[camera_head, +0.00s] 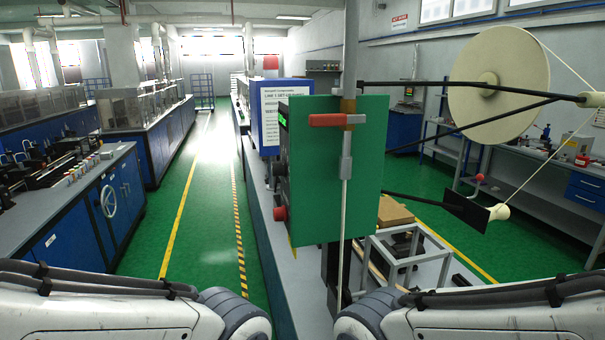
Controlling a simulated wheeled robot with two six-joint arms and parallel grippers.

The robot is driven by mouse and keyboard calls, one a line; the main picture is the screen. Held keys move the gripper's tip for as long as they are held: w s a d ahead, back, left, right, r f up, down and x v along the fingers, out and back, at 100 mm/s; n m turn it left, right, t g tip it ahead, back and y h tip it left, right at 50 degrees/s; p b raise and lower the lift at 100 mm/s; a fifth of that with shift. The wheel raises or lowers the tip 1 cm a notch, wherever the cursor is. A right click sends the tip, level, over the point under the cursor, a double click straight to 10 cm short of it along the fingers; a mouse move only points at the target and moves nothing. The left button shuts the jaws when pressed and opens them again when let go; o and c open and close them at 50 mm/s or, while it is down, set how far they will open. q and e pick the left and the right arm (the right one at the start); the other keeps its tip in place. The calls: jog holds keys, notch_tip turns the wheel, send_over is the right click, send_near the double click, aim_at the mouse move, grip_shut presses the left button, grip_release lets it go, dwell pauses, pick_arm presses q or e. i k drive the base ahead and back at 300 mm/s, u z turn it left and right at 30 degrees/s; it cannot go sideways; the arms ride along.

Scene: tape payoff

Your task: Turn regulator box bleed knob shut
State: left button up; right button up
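A green box (352,208), which looks like the regulator box, is mounted upright at the centre. Its narrow left face carries a small green display (283,117), a dark knob (279,168) and a red knob (280,213). These are seen nearly edge-on, and I cannot tell which one is the bleed knob or how far it is turned. A red lever handle (328,120) sits across the pipe in front of the box. Parts of both my arms show along the bottom edge, below and apart from the box. Neither gripper is in view.
A cream reel (470,90) on dark rods stands right of the box, with a strand running to a cream roller (498,212). A grey open frame (385,255) stands below the box. A blue machine bench (95,215) is at left. The green aisle is clear.

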aim_at(279, 214)
jog(key=z, duration=0.45)
jog(key=k, duration=0.6)
jog(key=u, duration=1.35)
jog(key=i, duration=0.5)
jog(key=u, duration=0.05)
